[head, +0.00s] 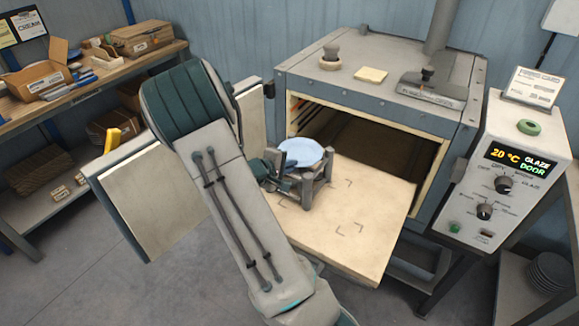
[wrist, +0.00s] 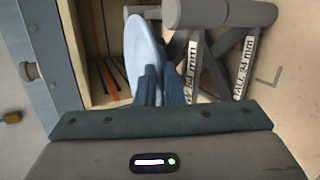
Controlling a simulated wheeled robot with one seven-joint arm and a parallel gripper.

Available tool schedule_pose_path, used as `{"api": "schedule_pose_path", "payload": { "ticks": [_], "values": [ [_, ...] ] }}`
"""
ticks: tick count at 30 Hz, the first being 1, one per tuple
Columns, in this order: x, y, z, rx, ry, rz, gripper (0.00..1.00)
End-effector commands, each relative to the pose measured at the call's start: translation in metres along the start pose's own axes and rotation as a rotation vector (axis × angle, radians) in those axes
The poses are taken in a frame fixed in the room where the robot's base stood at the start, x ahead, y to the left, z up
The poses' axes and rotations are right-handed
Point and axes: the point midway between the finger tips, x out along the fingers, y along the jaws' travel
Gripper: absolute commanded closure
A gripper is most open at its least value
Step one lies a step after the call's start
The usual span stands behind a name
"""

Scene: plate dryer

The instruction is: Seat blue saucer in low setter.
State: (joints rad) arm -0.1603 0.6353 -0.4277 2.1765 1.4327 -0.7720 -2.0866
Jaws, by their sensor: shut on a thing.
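The blue saucer (head: 300,152) is pale blue and lies about level at the top of a grey setter (head: 312,190) in the head view. In the wrist view the saucer (wrist: 143,50) shows nearly edge-on, and my gripper (wrist: 155,78) is shut on its near edge. Whether the saucer touches the setter is hard to tell. In the head view my gripper (head: 272,172) is partly hidden behind my arm.
The setter stands on a pale board (head: 350,240) with corner marks, in front of the open kiln (head: 375,100). The kiln door (head: 150,200) hangs open at left. A control box (head: 515,170) stands at right. The front right of the board is clear.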

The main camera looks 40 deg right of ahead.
Motion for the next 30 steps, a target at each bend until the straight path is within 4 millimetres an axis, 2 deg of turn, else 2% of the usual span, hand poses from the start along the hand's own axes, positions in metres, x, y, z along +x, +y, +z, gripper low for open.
{"api": "schedule_pose_path", "payload": {
  "ticks": [9,10,12,23,26,30],
  "values": [
    [0.000,-0.001,-0.001,0.000,0.001,0.001,1.00],
    [0.000,-0.002,-0.001,0.001,0.002,0.001,0.87],
    [0.000,-0.001,-0.001,0.001,0.002,0.001,0.70],
    [-0.001,0.001,-0.001,0.001,0.003,0.001,0.70],
    [-0.015,0.001,-0.002,0.001,0.006,0.001,0.70],
    [-0.045,0.002,-0.002,0.001,0.008,0.001,0.70]
  ]
}}
